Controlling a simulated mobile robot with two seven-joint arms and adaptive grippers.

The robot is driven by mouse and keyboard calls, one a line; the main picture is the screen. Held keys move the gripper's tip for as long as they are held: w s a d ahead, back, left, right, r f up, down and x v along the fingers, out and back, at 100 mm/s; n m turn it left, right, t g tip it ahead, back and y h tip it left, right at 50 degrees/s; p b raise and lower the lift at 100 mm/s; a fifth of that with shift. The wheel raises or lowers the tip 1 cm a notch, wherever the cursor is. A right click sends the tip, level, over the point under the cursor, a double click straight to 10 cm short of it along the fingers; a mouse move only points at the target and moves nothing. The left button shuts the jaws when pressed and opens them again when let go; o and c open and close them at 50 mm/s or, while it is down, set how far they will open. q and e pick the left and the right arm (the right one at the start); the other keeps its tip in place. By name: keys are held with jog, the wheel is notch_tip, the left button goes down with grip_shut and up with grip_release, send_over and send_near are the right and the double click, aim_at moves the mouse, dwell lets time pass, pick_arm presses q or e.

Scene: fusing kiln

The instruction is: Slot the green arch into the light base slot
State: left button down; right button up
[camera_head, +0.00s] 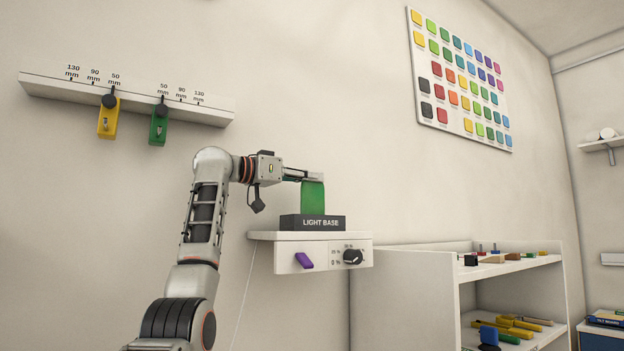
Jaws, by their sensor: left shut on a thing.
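The green arch (313,199) is a translucent green piece standing upright directly above the light base (312,223). The light base is a dark block lettered LIGHT BASE on a small white wall shelf. My left gripper (312,178) reaches in from the left and is shut on the top of the green arch. The lower edge of the arch meets the top of the base in the picture; I cannot tell whether it sits inside the slot. The slot itself is not visible from here. My right gripper is not in view.
A white shelf unit (400,300) with small coloured pieces stands to the right. A rail (60,88) with yellow and green tags hangs at upper left.

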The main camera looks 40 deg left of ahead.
pick_arm(q)
jog(key=shift+f, duration=1)
dwell(3.7)
jog(key=c, duration=2.1)
grip_release()
jog(key=v, duration=1.2)
